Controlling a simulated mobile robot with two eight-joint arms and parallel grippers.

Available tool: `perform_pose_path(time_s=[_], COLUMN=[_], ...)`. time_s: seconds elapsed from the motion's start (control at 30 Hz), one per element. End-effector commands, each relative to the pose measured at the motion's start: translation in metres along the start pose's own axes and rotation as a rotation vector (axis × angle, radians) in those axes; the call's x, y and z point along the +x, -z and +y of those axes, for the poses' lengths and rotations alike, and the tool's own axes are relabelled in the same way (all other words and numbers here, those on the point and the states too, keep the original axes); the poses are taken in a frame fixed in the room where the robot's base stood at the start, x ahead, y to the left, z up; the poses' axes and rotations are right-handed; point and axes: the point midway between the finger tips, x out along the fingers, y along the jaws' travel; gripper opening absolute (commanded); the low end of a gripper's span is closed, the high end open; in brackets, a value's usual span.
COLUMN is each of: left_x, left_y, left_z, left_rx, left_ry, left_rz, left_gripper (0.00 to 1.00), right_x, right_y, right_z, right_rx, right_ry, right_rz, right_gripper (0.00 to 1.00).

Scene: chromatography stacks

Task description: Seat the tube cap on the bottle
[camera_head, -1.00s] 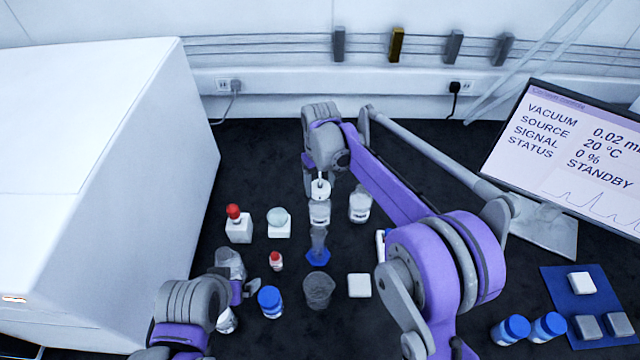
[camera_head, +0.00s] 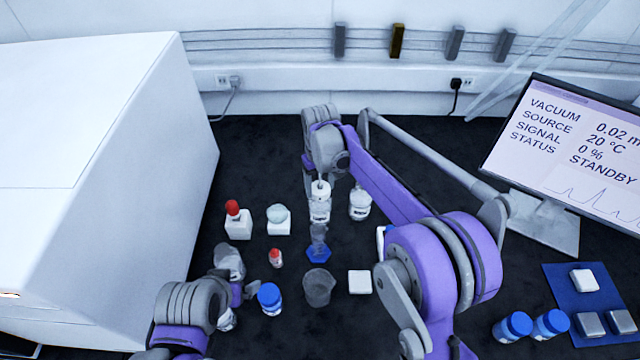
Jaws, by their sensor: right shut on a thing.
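My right gripper (camera_head: 319,178) comes down from above, shut on the white tube cap (camera_head: 320,189). The cap is over the mouth of a clear, white-labelled bottle (camera_head: 320,211) and looks in line with it. I cannot tell whether it is fully down on the rim. A similar bottle with a white top (camera_head: 360,204) stands just to the right. My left gripper (camera_head: 240,292) is low at the left, near a clear vessel (camera_head: 229,262); its fingers are mostly hidden behind the arm.
In front of the bottle stand a blue-based clear cylinder (camera_head: 319,250), a grey beaker (camera_head: 318,287) and a white block (camera_head: 359,282). Red-topped (camera_head: 237,220) and pale round-topped items (camera_head: 278,218) stand left. A large white instrument (camera_head: 90,160) bounds the left; a monitor (camera_head: 575,150) stands right.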

Motion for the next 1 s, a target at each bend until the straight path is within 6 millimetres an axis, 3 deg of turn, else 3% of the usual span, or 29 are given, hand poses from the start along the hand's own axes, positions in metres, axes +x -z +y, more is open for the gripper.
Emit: perform_pose_path(time_s=[0.77,0.8,0.97,1.0], left_x=[0.0045,0.0045,0.0045,0.0045], left_y=[-0.0049,-0.0049,-0.0048,-0.0049], left_z=[0.0,0.0,0.0,0.0], left_rx=[0.0,0.0,0.0,0.0], left_ry=[0.0,0.0,0.0,0.0], left_rz=[-0.004,-0.004,-0.004,-0.004], left_gripper=[0.97,0.97,0.97,0.97], right_x=[0.0082,0.0082,0.0082,0.0082], right_y=[0.0003,0.0003,0.0002,0.0002], right_z=[0.0001,0.0001,0.0001,0.0001], right_rx=[0.0,0.0,0.0,0.0], right_ry=[0.0,0.0,0.0,0.0], right_rz=[0.0,0.0,0.0,0.0], right_gripper=[0.1,0.71,1.0,1.0])
